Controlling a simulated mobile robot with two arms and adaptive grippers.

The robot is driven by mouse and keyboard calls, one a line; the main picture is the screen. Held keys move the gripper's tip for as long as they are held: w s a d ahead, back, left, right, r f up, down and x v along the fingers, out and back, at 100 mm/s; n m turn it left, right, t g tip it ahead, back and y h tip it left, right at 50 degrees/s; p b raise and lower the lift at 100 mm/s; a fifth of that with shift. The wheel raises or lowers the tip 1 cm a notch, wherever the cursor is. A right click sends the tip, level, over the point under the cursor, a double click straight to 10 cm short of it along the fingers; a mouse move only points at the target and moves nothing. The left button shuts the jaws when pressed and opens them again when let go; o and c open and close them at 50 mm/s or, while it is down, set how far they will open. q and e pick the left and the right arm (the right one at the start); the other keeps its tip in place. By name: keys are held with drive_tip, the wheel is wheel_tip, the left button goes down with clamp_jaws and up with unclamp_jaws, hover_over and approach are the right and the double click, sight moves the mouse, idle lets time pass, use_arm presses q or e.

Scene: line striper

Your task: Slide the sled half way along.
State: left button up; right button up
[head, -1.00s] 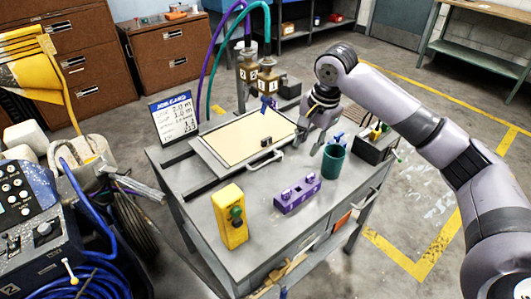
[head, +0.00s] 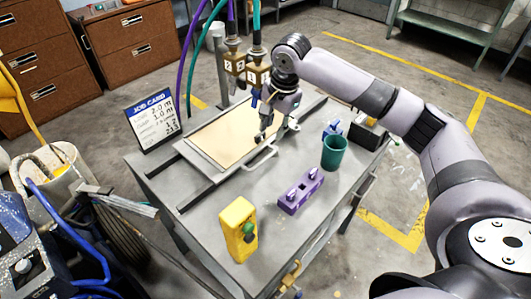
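The sled seems to be the flat metal tray (head: 190,151) with a cream sheet (head: 222,135) on it, lying on dark rails on the grey bench. A pale bar handle (head: 262,159) shows at its front edge, and a small dark knob (head: 260,138) stands near the sheet's right corner. My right gripper (head: 268,121) points down over the right end of the tray, close to the knob. Whether it touches the knob, and whether its fingers are apart or closed, I cannot tell. My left gripper is out of view.
On the bench (head: 190,215) stand a yellow button box (head: 238,229), a purple block (head: 301,191), a green cup (head: 334,152) and a job card (head: 159,120). Two brass-coloured hose heads (head: 257,77) hang behind the tray. The bench front between tray and yellow box is clear.

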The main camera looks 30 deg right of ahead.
sight(265, 158)
drive_tip(key=w+f, duration=0.1)
drive_tip(key=f, duration=0.7)
drive_tip(key=w+a+f, duration=0.1)
drive_tip(key=f, duration=0.4)
drive_tip(key=shift+w+f+p, duration=0.1)
drive_tip(key=shift+w+p, duration=0.2)
drive_tip(key=shift+c, duration=0.2)
clamp_jaws()
